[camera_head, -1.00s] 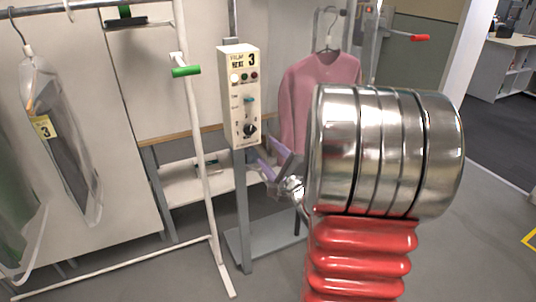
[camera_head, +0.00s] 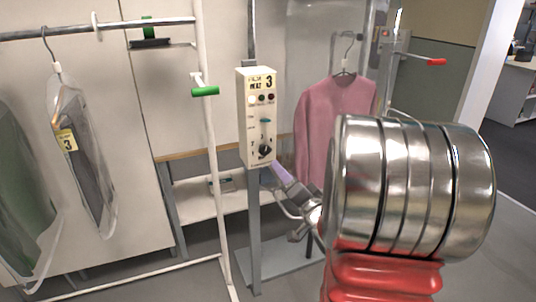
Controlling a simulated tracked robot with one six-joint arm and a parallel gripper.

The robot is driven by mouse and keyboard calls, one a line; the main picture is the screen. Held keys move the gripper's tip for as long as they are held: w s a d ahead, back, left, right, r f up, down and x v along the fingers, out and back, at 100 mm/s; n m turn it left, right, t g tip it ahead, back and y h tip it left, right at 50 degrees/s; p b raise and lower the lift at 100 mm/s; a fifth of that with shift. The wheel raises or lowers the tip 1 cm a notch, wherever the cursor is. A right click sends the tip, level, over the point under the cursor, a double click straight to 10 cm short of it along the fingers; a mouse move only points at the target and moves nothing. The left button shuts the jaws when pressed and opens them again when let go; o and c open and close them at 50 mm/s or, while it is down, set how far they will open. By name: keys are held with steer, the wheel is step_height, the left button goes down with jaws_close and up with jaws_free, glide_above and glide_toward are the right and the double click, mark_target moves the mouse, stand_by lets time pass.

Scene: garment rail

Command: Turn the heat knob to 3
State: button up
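The heat knob (camera_head: 265,152) is a dark dial low on the cream control box (camera_head: 257,98). A label at the top of the box reads "HEAT 3". Small numbers around the knob are too small to read surely, and I cannot tell its setting. My gripper (camera_head: 280,172) has lilac fingers and is just below and right of the knob, seemingly close to the box. My metal and red arm hides part of the view behind it. I cannot tell whether the fingers are apart or touch the knob.
A pink sweater (camera_head: 325,120) hangs behind and right of the box. A white rail post with a green handle (camera_head: 205,91) stands to the left. Bagged garments with a yellow tag (camera_head: 66,140) hang at far left. A red-tipped lever (camera_head: 437,62) is at upper right.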

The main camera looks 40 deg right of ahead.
steer(key=n, duration=1)
steer(key=shift+n, duration=0.3)
